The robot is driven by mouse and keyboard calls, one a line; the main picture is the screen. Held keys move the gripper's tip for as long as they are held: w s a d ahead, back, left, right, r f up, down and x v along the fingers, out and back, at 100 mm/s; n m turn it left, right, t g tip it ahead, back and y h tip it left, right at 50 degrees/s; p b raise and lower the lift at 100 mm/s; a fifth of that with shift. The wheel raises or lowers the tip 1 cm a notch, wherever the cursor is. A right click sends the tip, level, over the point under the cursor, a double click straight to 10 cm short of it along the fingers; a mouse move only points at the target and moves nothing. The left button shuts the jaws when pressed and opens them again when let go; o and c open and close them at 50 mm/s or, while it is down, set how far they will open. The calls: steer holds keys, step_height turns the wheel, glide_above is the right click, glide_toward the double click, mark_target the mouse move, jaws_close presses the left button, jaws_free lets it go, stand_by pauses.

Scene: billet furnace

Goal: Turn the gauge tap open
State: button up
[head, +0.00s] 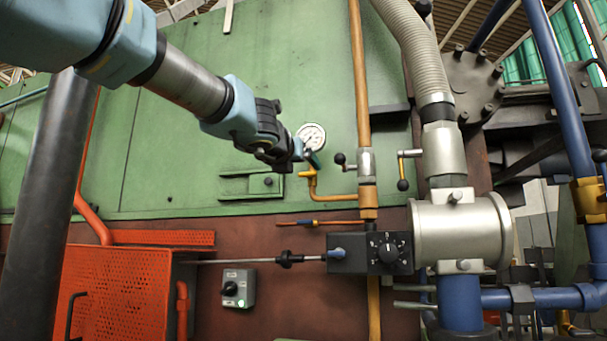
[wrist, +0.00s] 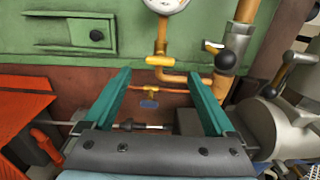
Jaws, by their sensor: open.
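The round white pressure gauge (head: 312,137) is on the green wall, and its lower edge shows at the top of the wrist view (wrist: 166,4). Below it, on a brass pipe, sits the gauge tap with a yellow handle (wrist: 160,61); the handle lies crosswise to the upright pipe. In the head view the tap handle (head: 306,174) is just below my gripper (head: 313,160). In the wrist view my gripper (wrist: 158,76) is open and empty, its teal fingers spread either side of the tap in the picture. No contact shows; the distance is unclear.
A smaller tap with a blue handle (wrist: 149,104) is on a thin copper pipe lower down. A black-knobbed lever (wrist: 224,59) stands on the thick brass pipe to the right. A black box with a dial (head: 388,253) and an orange perforated box (head: 112,290) are below.

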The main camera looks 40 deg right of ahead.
mark_target(307, 173)
steer(key=p+x, duration=0.1)
steer(key=x, duration=0.5)
steer(key=shift+w+d, duration=0.1)
steer(key=shift+d, duration=0.2)
steer(key=c, duration=1.4)
